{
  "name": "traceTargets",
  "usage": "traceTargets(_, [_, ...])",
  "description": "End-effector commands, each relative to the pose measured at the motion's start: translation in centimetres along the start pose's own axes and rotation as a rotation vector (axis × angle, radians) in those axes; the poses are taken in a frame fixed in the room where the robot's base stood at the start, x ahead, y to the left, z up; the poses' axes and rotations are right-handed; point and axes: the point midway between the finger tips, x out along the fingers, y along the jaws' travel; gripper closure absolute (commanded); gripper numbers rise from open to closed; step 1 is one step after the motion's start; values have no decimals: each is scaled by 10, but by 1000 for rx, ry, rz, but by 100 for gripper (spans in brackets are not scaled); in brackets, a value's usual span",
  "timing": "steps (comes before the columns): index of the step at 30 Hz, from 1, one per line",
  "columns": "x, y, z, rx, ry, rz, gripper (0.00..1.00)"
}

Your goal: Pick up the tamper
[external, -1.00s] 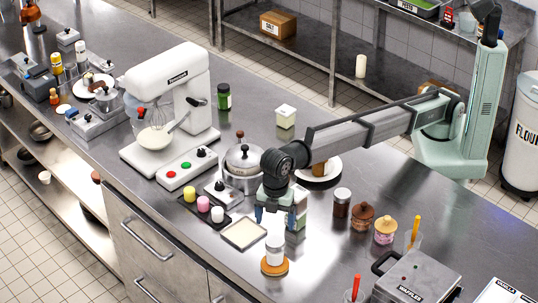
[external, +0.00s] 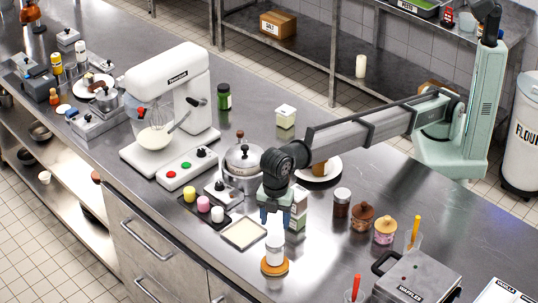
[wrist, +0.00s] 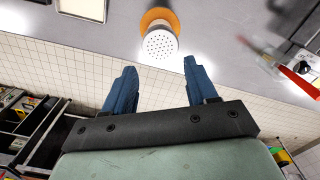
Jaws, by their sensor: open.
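I cannot make out the tamper for certain. A small brown-knobbed thing (external: 239,134) shows just behind the lidded pot, mostly hidden; I cannot tell whether it is the tamper. My gripper (external: 275,223) is open and empty, pointing down over the front part of the counter. In the wrist view the shaker's perforated top (wrist: 160,44) lies beyond the gap between my blue fingertips (wrist: 160,68), apart from both.
A shallow cream tray (external: 243,234) lies left of the shaker. A black tray (external: 203,212) holds coloured cylinders. The waffle iron (external: 418,281) is at the front right.

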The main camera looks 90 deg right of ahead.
Motion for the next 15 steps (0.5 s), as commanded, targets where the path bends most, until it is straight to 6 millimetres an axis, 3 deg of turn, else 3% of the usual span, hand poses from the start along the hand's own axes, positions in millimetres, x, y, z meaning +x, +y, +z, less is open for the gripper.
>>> traceTargets(5, [-12, 0, -1, 0, 2, 1, 43])
traceTargets(10, [-54, 1, -2, 0, 3, 1, 43])
traceTargets(15, [-50, 42, 42, -2, 21, -19, 43])
